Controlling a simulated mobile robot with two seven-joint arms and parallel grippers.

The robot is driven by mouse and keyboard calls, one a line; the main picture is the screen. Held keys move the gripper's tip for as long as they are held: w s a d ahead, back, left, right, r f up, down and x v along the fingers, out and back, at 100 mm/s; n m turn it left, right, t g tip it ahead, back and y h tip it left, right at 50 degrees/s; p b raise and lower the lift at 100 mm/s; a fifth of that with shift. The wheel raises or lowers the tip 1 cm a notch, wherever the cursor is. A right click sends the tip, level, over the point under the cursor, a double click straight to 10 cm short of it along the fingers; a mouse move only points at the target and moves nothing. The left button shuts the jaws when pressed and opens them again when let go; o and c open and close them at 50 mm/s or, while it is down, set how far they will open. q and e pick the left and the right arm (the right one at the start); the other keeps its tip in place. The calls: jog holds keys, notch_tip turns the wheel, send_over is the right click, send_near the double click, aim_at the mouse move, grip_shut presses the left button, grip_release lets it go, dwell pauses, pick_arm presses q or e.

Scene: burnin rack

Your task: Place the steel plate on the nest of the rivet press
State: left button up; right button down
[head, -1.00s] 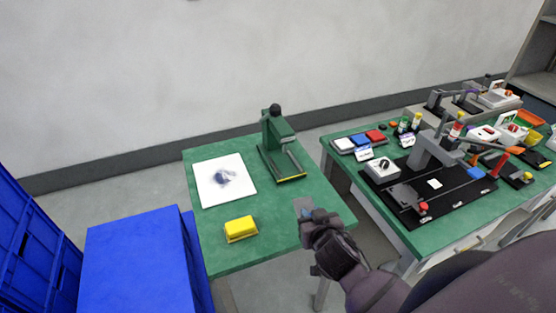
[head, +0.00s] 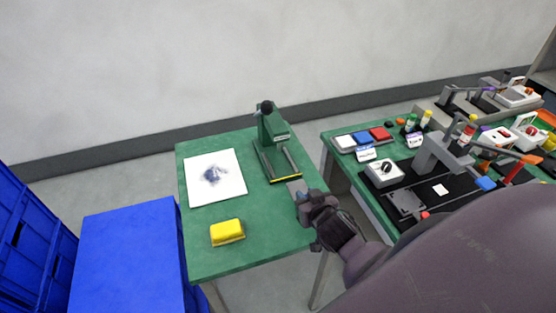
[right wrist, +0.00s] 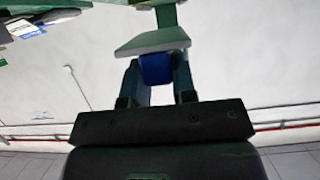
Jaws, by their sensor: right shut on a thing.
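The green rivet press (head: 271,134) stands at the back right of the small green table. Its base reaches forward and ends in a yellow edge; I cannot make out the nest clearly. My right gripper (head: 302,195) is shut on the grey steel plate (head: 295,186), just in front and to the right of the press base in the head view. In the right wrist view the plate (right wrist: 152,41) sticks out past the fingers (right wrist: 156,80), with a blue piece between them. The plate looks clear of the press. My left gripper is not in view.
A white sheet with a dark smudge (head: 216,178) and a yellow block (head: 227,232) lie on the small table (head: 260,225). A blue box (head: 130,255) stands at the left. A second green bench (head: 345,170) with several devices is at the right.

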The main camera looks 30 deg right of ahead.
jog(key=w+d, duration=0.1)
jog(key=w, duration=0.3)
jog(key=w+d, duration=0.1)
jog(key=w, duration=0.4)
jog(key=w+d, duration=0.1)
jog(key=w, duration=0.4)
jog(key=shift+r+p, duration=0.1)
jog(key=shift+p, duration=0.25)
jog(key=w, duration=0.2)
jog(key=w+d, duration=0.1)
jog(key=shift+w, duration=0.35)
jog(key=shift+s+f, duration=0.1)
jog(key=shift+f, duration=0.55)
jog(key=shift+s+f, duration=0.1)
jog(key=shift+a+f+b, duration=0.1)
jog(key=shift+f+b, duration=0.2)
jog(key=shift+f, duration=0.1)
